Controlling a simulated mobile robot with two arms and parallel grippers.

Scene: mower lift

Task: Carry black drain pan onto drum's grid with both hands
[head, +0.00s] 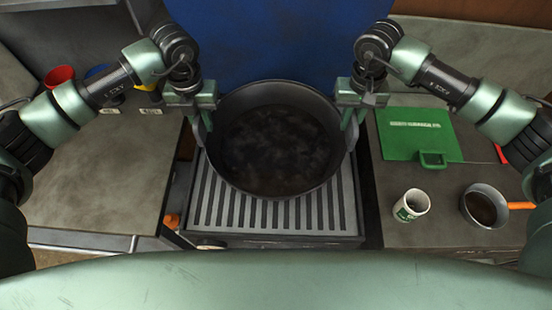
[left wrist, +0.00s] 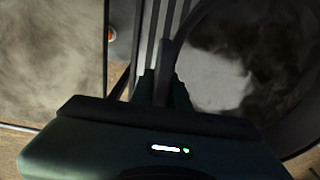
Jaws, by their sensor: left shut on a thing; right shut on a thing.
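The round black drain pan (head: 275,150) is in the middle of the head view, over the slatted grid (head: 270,218) in front of the blue drum (head: 270,45). Dark, patchy contents show inside it. My left gripper (head: 202,125) is shut on the pan's left rim, and my right gripper (head: 349,120) is shut on its right rim. The pan looks level. I cannot tell whether its bottom touches the grid. In the left wrist view the left gripper (left wrist: 160,85) grips the rim beside the pan (left wrist: 225,70), with grid slats behind.
The left bench (head: 100,180) is mostly clear, with a red cup (head: 60,76) at its back. On the right bench are a green board (head: 420,135), a white cup (head: 411,205) and a small pot (head: 485,206) with an orange handle.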

